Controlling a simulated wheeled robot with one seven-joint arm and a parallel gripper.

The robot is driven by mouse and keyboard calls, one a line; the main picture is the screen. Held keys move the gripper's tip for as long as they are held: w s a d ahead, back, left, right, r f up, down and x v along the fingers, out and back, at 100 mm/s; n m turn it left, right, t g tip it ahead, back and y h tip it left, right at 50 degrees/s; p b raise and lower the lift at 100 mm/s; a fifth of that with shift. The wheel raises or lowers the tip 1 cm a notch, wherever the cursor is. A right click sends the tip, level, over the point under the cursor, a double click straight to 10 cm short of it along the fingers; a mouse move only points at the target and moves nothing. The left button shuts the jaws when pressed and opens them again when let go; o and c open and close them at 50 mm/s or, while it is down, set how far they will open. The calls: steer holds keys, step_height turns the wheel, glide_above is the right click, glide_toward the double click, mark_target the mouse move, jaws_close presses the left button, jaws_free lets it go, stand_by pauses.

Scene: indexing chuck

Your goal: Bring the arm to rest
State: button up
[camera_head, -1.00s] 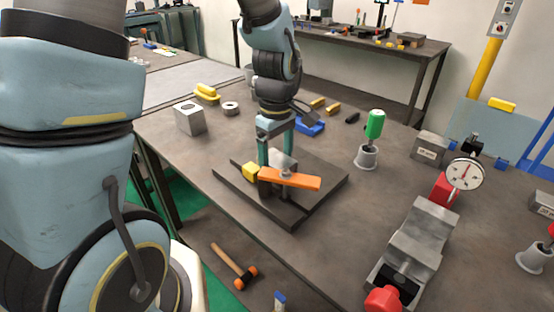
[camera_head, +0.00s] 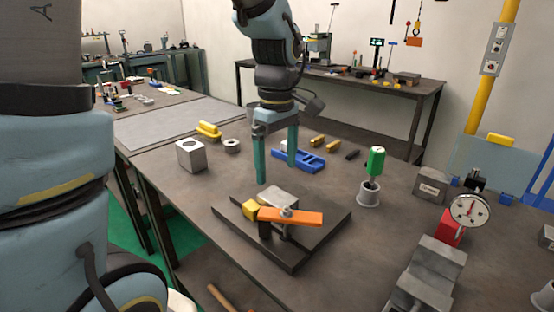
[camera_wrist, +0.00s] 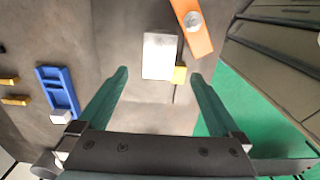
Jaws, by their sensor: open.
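My gripper (camera_head: 277,170) is open and empty, its two green fingers pointing down above and behind the dark fixture plate (camera_head: 318,232). On the plate are an orange bar (camera_head: 292,216), a yellow block (camera_head: 250,209) and a grey metal block (camera_head: 277,197). In the wrist view my fingers (camera_wrist: 158,82) stand wide apart, with the metal block (camera_wrist: 160,56), the yellow block (camera_wrist: 180,75) and the orange bar (camera_wrist: 193,28) beyond the gap between the tips. No contact shows.
A blue tray (camera_head: 298,160) lies behind the gripper. A bored grey block (camera_head: 190,155) and a ring (camera_head: 231,146) are to the left.

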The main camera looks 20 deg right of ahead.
steer(key=w+a+f+m, duration=0.1)
steer(key=a+f+m, duration=0.1)
steer(key=a, duration=0.9)
steer(key=w+a+f+m+t, duration=0.1)
steer(key=a+f+m, duration=0.2)
steer(key=a, duration=0.9)
steer(key=shift+w+m+t, duration=0.2)
steer(key=shift+m+t, duration=0.1)
steer(key=shift+m, duration=0.7)
steer(key=shift+f, duration=0.1)
steer(key=shift+c, duration=0.2)
